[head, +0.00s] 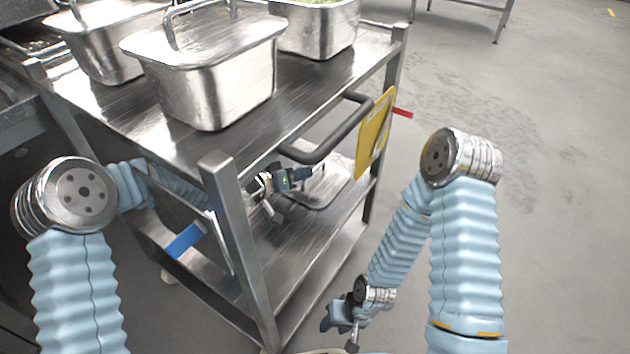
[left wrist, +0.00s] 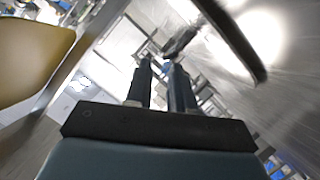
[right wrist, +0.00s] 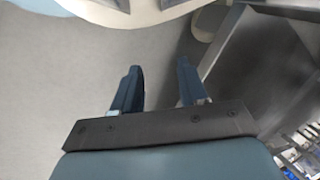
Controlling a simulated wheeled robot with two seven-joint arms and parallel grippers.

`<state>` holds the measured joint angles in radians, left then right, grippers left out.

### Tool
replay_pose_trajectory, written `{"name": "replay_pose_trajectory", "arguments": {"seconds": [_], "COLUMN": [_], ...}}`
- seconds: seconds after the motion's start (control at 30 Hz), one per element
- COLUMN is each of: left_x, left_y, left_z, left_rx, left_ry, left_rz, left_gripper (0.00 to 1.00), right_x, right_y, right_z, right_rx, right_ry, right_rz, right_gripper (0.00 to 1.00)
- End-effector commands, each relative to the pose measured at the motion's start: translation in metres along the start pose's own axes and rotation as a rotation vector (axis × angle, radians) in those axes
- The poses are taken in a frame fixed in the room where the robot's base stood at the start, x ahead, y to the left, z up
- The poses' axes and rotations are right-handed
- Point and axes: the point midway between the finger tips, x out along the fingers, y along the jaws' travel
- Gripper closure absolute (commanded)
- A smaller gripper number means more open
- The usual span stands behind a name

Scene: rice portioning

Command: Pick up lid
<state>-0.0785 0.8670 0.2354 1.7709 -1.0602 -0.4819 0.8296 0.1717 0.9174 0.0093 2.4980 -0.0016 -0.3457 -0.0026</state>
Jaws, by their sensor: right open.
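A flat metal lid or shallow tray (head: 328,190) lies on the cart's middle shelf, partly hidden by the cart handle and my left gripper. My left gripper (head: 305,176) reaches under the top shelf and is at the lid's left side. In the left wrist view its fingers (left wrist: 160,68) are close together with a narrow gap; whether they hold anything is unclear. Another lid (head: 195,42) with an upright handle covers the front pan (head: 215,92) on the top shelf. My right gripper (head: 338,328) is low beside the cart; in the right wrist view its fingers (right wrist: 160,82) are open and empty.
The steel cart (head: 222,185) has a dark push handle (head: 335,145) and a yellow clipboard (head: 375,135) close to my left gripper. More pans (head: 100,50) (head: 318,28) stand on the top shelf. The floor (head: 540,200) to the right is clear.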

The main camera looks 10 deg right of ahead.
Motion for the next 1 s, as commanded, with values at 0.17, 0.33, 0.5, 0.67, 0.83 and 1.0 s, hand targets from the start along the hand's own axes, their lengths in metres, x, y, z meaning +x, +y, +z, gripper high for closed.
{"name": "replay_pose_trajectory", "arguments": {"seconds": [0.17,0.33,0.5,0.67,0.83,1.0], "left_x": [0.015,0.043,0.061,0.063,0.062,0.062], "left_y": [0.000,-0.004,-0.003,-0.003,-0.003,-0.003], "left_z": [0.001,0.004,0.002,0.002,0.001,0.002], "left_rx": [0.001,0.002,0.000,0.000,0.000,0.000], "left_ry": [0.001,-0.001,0.001,0.001,0.001,0.001], "left_rz": [0.001,0.000,0.000,0.000,0.000,0.000], "left_gripper": [0.77,0.77,0.77,0.77,0.91,1.00], "right_x": [0.003,0.009,0.010,0.009,0.009,0.009], "right_y": [0.001,0.002,0.002,0.002,0.002,0.002], "right_z": [0.000,0.000,0.001,0.001,0.001,0.001], "right_rx": [0.000,-0.001,-0.001,-0.001,-0.001,-0.001], "right_ry": [0.000,-0.002,-0.003,-0.003,-0.003,-0.002], "right_rz": [-0.001,-0.002,-0.002,-0.003,-0.002,-0.002], "right_gripper": [0.57,0.57,0.57,0.57,0.57,0.57]}}
